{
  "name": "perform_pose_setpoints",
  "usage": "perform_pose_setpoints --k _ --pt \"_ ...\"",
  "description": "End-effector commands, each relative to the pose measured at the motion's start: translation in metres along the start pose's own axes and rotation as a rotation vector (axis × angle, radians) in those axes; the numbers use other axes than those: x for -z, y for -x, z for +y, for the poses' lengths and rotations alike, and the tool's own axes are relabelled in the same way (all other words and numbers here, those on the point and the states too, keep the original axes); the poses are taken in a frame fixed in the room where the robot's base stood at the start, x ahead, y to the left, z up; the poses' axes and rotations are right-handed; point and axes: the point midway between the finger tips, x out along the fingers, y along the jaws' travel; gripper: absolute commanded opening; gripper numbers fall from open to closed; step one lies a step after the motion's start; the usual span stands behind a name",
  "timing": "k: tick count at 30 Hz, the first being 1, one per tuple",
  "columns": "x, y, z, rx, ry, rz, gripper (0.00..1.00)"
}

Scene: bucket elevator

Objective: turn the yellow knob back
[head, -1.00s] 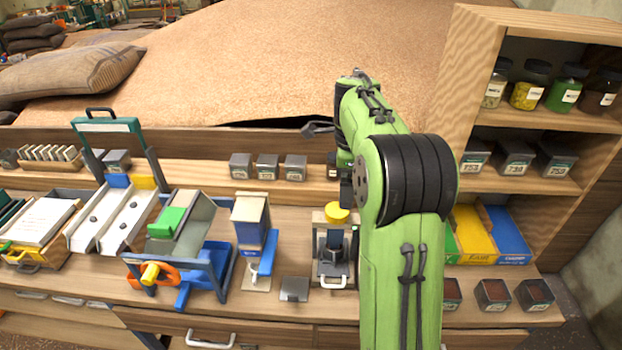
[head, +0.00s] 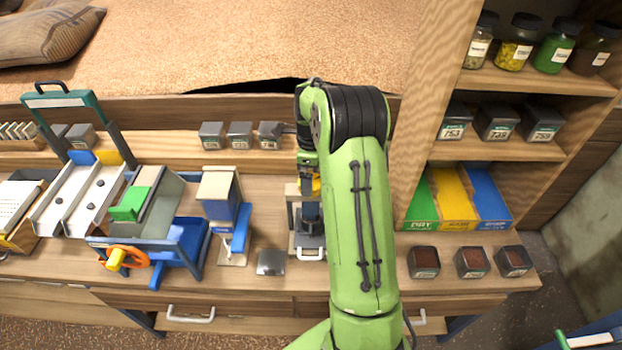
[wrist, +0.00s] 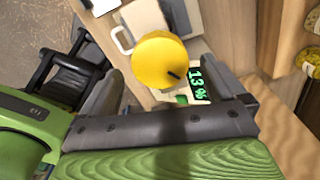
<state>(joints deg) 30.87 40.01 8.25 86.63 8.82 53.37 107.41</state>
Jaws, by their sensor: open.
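The yellow knob (wrist: 158,60) is a round disc with a short dark mark near its rim, seen from above in the wrist view. In the head view only a sliver of the knob (head: 316,187) shows beside my arm. It tops a small dark-and-grey device (head: 308,222) with a white handle at its front. My gripper (wrist: 168,82) is open, with one finger on each side of the knob in the wrist view. I cannot tell whether the fingers touch it. In the head view my gripper (head: 308,168) is over the device, its fingertips mostly hidden.
A small display (wrist: 197,85) with green digits sits beside the knob. Dark square containers (head: 424,262) line the front right. A wooden shelf unit (head: 417,130) rises at the right.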

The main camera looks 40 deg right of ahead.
Motion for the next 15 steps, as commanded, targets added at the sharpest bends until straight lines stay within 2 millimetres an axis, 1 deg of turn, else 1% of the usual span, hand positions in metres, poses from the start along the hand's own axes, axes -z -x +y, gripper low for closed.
perform_pose_setpoints --k 1,4,12,13,15 --pt "0.000 -0.008 0.000 -0.002 -0.001 0.001 0.97" --pt "0.000 -0.017 0.000 -0.001 -0.001 0.001 0.97" --pt "0.000 -0.020 0.000 0.002 -0.001 0.000 0.97" --pt "0.000 -0.020 0.000 0.002 -0.001 0.000 0.94" --pt "0.000 -0.020 0.000 0.001 0.000 0.000 0.83"
